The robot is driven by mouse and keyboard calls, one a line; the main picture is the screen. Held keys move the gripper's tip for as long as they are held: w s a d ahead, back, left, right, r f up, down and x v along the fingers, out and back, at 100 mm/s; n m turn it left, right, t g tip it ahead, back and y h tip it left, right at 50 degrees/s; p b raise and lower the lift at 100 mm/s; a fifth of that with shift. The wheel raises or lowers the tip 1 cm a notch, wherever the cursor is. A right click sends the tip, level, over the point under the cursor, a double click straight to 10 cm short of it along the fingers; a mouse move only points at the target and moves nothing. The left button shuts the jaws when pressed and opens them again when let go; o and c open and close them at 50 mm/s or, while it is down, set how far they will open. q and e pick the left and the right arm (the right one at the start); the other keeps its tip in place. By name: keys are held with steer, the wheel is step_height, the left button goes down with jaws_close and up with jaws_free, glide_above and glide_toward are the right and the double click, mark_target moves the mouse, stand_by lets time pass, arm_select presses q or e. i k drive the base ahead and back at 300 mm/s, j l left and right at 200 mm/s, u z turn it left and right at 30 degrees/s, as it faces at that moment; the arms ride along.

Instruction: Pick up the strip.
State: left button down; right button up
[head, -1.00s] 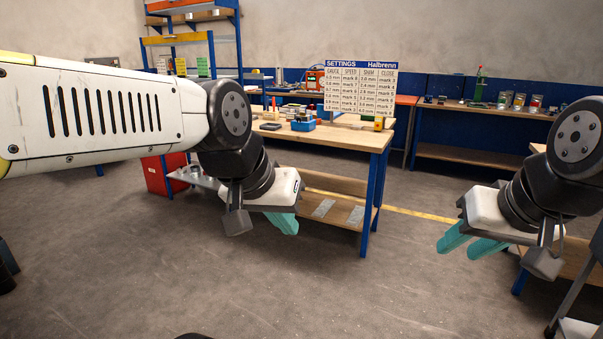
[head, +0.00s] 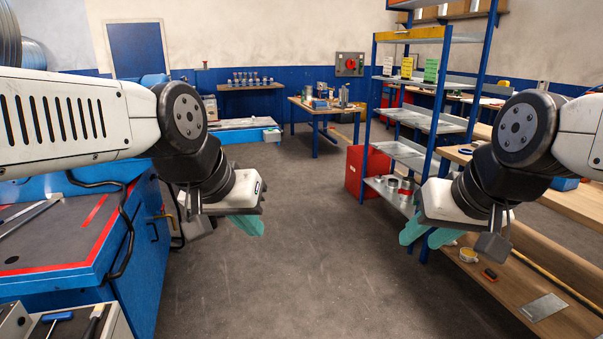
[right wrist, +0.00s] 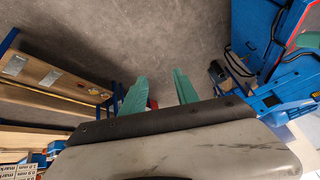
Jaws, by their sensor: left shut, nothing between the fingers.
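I cannot make out with certainty which thing is the strip. A long thin grey bar (head: 30,217) lies on the dark top of the blue bench (head: 62,282) at the left. My left gripper (head: 248,226) is shut and empty, in the air over the aisle to the right of that bench. My right gripper (head: 426,236) is open and empty, in the air in front of the shelf rack; its two green fingers stand apart in the right wrist view (right wrist: 158,88). Neither gripper touches anything.
A blue shelf rack (head: 408,154) and a long wooden bench (head: 560,212) line the right side. A flat grey plate (head: 543,306) lies on the bench's lower shelf. A small table (head: 322,108) stands at the back. The floor between is clear.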

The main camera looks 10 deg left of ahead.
mark_target(254, 121)
steer(key=i+j+u, duration=0.1)
steer(key=i+u, duration=0.65)
steer(key=i+j+z, duration=0.1)
steer(key=i, duration=0.45)
steer(key=i+j+z, duration=0.1)
steer(key=i, duration=0.45)
steer(key=i+j+z, duration=0.15)
steer(key=i, duration=0.4)
steer(key=i+j+z, duration=0.1)
steer(key=i+j, duration=0.2)
steer(key=i, duration=0.2)
steer(key=i+j+z, duration=0.1)
steer(key=i+j, duration=0.15)
steer(key=i, duration=0.3)
